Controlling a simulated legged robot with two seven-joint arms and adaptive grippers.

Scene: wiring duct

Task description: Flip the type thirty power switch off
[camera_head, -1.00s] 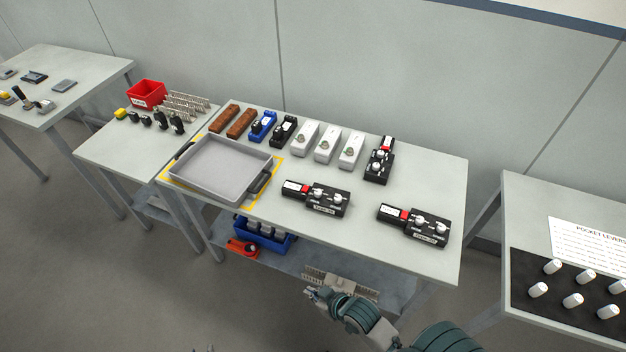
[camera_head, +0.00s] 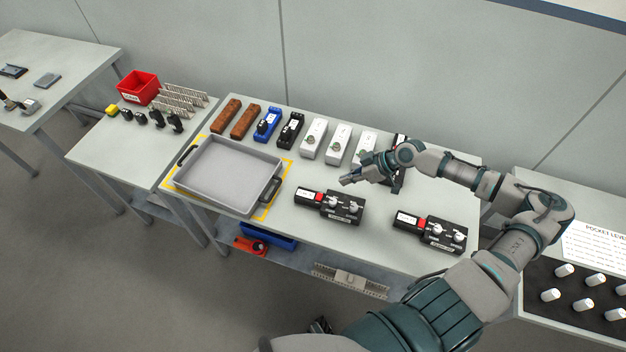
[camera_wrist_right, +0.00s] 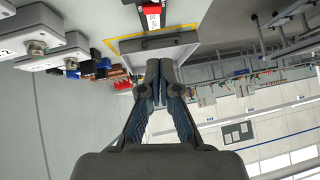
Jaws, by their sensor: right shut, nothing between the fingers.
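Two black power switch units lie on the middle table, one near its centre (camera_head: 343,205) and one toward its front right (camera_head: 441,235). Each has a white label, a red part and white knobs; the small type lettering is too small to read. A third black unit (camera_head: 402,142) at the back is mostly hidden by my right arm. My right gripper (camera_head: 346,181) is shut and empty, above the table just behind the centre unit. Its closed fingers show in the right wrist view (camera_wrist_right: 161,78), with a red part (camera_wrist_right: 152,9) beyond them. My left gripper is not clearly visible.
A grey tray (camera_head: 228,205) sits inside yellow marking left of the units. Brown, blue, black and white blocks (camera_head: 314,138) stand in a row behind. A red bin (camera_head: 138,87) is on the left table. A lever panel (camera_head: 530,285) is at right.

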